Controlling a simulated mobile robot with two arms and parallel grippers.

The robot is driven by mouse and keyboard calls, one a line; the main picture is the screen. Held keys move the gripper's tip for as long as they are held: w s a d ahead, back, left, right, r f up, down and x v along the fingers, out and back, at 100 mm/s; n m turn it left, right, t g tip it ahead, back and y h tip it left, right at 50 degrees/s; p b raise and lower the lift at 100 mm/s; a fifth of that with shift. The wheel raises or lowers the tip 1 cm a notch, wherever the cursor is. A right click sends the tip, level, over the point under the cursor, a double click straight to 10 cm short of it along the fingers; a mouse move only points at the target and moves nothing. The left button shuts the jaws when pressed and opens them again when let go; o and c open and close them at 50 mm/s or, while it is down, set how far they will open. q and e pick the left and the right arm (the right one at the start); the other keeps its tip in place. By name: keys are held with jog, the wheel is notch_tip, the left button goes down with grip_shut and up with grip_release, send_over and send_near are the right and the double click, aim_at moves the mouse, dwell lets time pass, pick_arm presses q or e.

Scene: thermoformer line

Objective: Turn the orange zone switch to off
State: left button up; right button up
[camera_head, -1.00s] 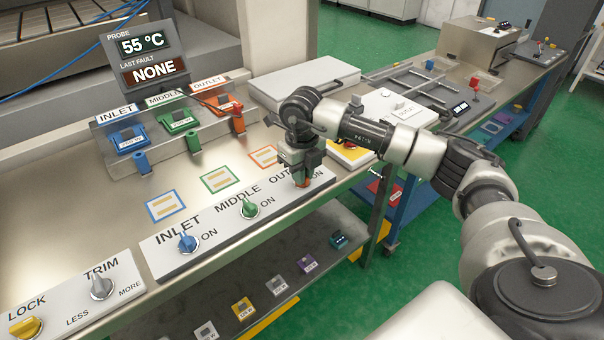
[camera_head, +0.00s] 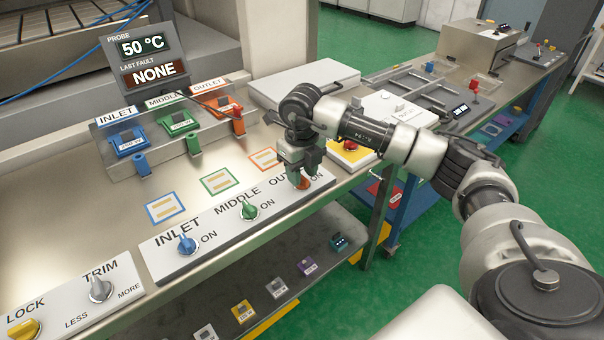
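The orange zone switch (camera_head: 303,184) is on the white switch panel (camera_head: 192,252), below the partly covered OUTLET label. My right gripper (camera_head: 304,178) is directly over it, with its fingers spread to either side of the knob. Orange shows between and below the fingertips. The gripper hides most of the knob, so I cannot tell which way its pointer faces. The ON mark beside it is partly hidden. The blue INLET switch (camera_head: 187,243) and green MIDDLE switch (camera_head: 249,210) are on the same panel. My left gripper is not in view.
A display (camera_head: 143,58) reads 50 °C and NONE. Behind the panel, a rack holds blue (camera_head: 129,143), green (camera_head: 179,124) and orange (camera_head: 224,107) modules. A panel with a yellow LOCK knob (camera_head: 25,329) and grey TRIM knob (camera_head: 100,288) is at front left. A shelf below holds several small modules.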

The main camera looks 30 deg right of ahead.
notch_tip(320, 180, up, 10)
jog(key=b, duration=0.1)
jog(key=shift+f, duration=0.1)
dwell(0.6)
